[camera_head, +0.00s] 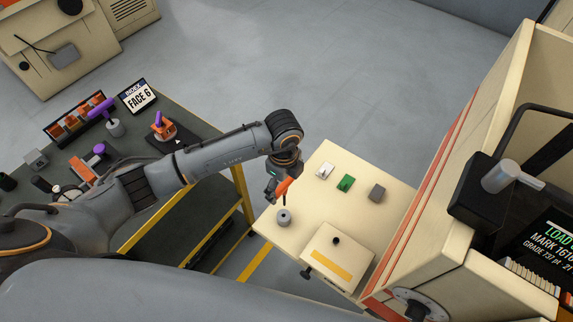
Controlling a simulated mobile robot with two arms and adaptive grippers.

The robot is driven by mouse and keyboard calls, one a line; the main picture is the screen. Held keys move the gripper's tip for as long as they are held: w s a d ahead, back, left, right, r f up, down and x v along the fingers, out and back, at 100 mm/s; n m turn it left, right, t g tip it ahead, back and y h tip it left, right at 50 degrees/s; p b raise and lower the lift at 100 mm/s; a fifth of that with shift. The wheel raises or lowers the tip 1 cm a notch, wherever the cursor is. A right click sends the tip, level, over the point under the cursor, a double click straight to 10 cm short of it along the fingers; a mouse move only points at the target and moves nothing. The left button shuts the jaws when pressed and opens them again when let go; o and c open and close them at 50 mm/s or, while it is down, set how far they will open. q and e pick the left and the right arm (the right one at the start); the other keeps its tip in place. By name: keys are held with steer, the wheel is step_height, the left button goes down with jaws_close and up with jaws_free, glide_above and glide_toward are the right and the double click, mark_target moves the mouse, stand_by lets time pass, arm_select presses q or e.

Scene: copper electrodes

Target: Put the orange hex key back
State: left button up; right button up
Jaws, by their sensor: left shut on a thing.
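The orange hex key (283,187) is at the tip of my left arm, over the cream side table. My left gripper (279,182) is shut on its orange handle. A thin dark shaft points down from the handle toward a small round grey holder (284,217) on the table's left part. I cannot tell whether the shaft's tip is in the holder or just above it. The gripper hides part of the handle. My right gripper is not in view.
The cream side table (312,179) carries white (325,170), green (346,183) and grey (377,193) blocks and a yellow-striped box (337,258). A cream machine (445,165) stands close on the right. A dark workbench (170,100) at left holds purple-handled tools and a sign (138,96).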

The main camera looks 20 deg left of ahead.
mark_target(284, 196)
arm_select(q)
steer(key=shift+s+a, duration=0.1)
steer(key=shift+s, duration=0.05)
steer(key=shift+f, duration=0.1)
steer(key=shift+f+b, duration=0.35)
step_height(284, 196, down, 4)
steer(key=b, duration=0.3)
steer(key=shift+f+b, duration=0.35)
steer(key=shift+f, duration=0.1)
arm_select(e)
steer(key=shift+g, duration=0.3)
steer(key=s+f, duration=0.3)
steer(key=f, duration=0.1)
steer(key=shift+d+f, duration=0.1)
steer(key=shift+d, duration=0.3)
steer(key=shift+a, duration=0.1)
arm_select(q)
steer(key=shift+f, duration=0.1)
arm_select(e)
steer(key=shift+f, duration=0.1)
